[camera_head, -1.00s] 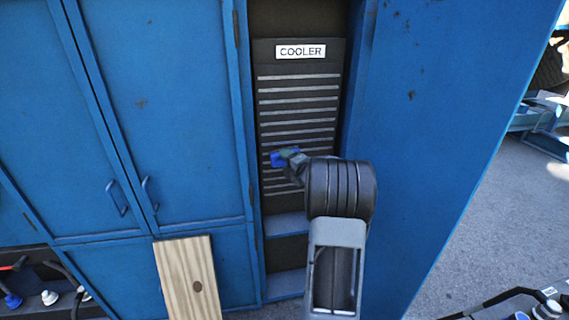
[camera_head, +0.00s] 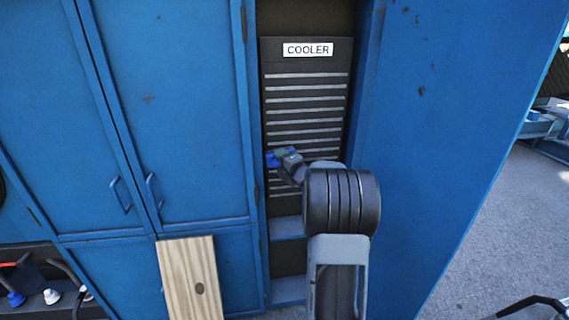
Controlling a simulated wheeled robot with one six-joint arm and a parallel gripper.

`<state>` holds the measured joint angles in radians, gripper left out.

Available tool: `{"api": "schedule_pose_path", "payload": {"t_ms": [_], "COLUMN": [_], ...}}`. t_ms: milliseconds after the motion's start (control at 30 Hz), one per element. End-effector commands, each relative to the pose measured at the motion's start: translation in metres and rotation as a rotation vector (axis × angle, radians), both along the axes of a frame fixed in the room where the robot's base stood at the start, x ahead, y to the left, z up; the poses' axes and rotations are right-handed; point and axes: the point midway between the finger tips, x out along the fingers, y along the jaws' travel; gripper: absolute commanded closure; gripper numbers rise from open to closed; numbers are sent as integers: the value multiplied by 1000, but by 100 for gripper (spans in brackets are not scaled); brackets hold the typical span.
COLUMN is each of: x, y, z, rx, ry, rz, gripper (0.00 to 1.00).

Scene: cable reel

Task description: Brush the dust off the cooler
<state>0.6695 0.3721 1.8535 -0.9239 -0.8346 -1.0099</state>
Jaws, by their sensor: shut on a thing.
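The cooler (camera_head: 306,110) is a dark upright panel with pale horizontal slats and a white COOLER label (camera_head: 308,50), set in a recess of the blue cabinet. My gripper (camera_head: 283,157) is in front of its lower left slats, shut on a small blue thing, probably the brush (camera_head: 271,160). My arm hides part of the cooler's lower right. I cannot tell whether the blue thing touches the slats. Dust is too fine to make out.
Blue cabinet doors (camera_head: 160,110) stand shut to the left, and a blue side panel (camera_head: 455,110) is close on the right. A wooden board (camera_head: 190,280) leans below the doors. Cables and plugs (camera_head: 45,290) lie at the lower left. Open floor (camera_head: 510,220) shows at the right.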

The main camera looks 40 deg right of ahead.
Motion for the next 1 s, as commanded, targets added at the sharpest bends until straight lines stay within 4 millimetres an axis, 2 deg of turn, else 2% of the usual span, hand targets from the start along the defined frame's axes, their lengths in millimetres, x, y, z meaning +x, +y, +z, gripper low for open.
{"api": "schedule_pose_path", "payload": {"t_ms": [167,633,1000], "x": [-4,-47,-54], "y": [4,22,26], "z": [1,0,1], "rx": [-3,-3,-1], "ry": [-5,-5,-3], "rz": [4,1,1], "gripper": [78,78,78]}}
